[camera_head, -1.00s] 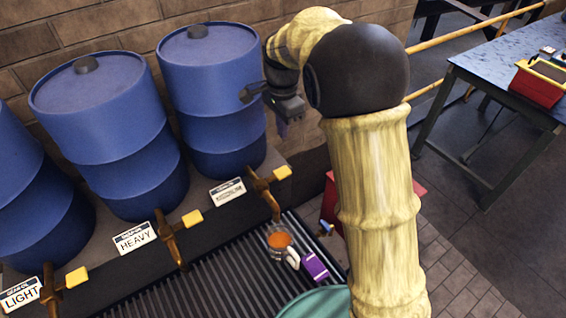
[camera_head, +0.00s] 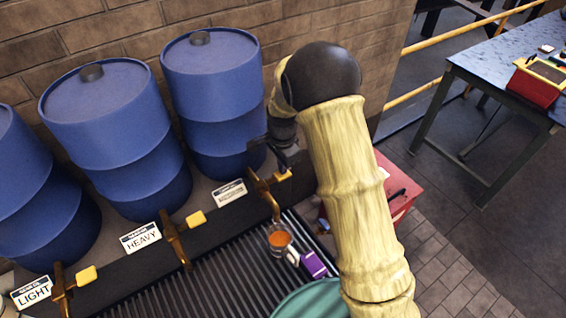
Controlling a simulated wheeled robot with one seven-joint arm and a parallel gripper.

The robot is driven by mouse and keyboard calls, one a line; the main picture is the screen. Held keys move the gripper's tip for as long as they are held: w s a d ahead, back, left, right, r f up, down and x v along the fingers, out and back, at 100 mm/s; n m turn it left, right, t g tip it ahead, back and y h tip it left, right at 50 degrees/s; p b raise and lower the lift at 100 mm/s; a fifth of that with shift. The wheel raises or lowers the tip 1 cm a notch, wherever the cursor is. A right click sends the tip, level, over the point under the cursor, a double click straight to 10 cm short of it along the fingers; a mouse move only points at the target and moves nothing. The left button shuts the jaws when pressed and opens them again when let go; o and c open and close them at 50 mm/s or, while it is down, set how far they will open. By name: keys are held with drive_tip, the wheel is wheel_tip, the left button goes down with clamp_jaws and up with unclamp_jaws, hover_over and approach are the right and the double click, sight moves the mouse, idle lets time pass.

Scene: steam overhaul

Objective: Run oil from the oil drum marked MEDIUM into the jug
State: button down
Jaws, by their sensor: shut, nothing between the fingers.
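The right-hand blue drum (camera_head: 213,82) has a white label (camera_head: 230,192) too small to read; the other two labels read HEAVY and LIGHT. Its brass tap (camera_head: 264,195) has a yellow handle (camera_head: 283,175) pointing right. The jug (camera_head: 279,240) is clear and stands on the slatted grating below that tap's spout, with orange oil in it. A purple tag or grip (camera_head: 314,264) lies at its right side. My gripper (camera_head: 286,160) is shut and empty, just above the yellow handle. I cannot tell whether it touches the handle or whether oil is running.
The HEAVY drum (camera_head: 112,115) and LIGHT drum (camera_head: 30,185) stand to the left, each with its own tap. A green round container (camera_head: 310,300) is at the front. A red box (camera_head: 395,185) stands right of my arm, and a blue-topped bench (camera_head: 500,70) at the back right.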

drive_tip(key=shift+f, duration=0.1)
idle(0.3)
drive_tip(key=shift+w+d+f+g+y, duration=0.15)
drive_tip(key=shift+d+f+g+y, duration=0.25)
drive_tip(key=shift+y, duration=0.3)
drive_tip(key=shift+w+d+f+g+y+b, duration=0.15)
drive_tip(key=shift+f+g+y+b, duration=0.25)
drive_tip(key=shift+f+g+y, duration=0.45)
drive_tip(key=shift+r, duration=0.15)
idle(0.7)
idle(2.5)
drive_tip(key=shift+r+p, duration=0.75)
drive_tip(key=shift+r, duration=0.1)
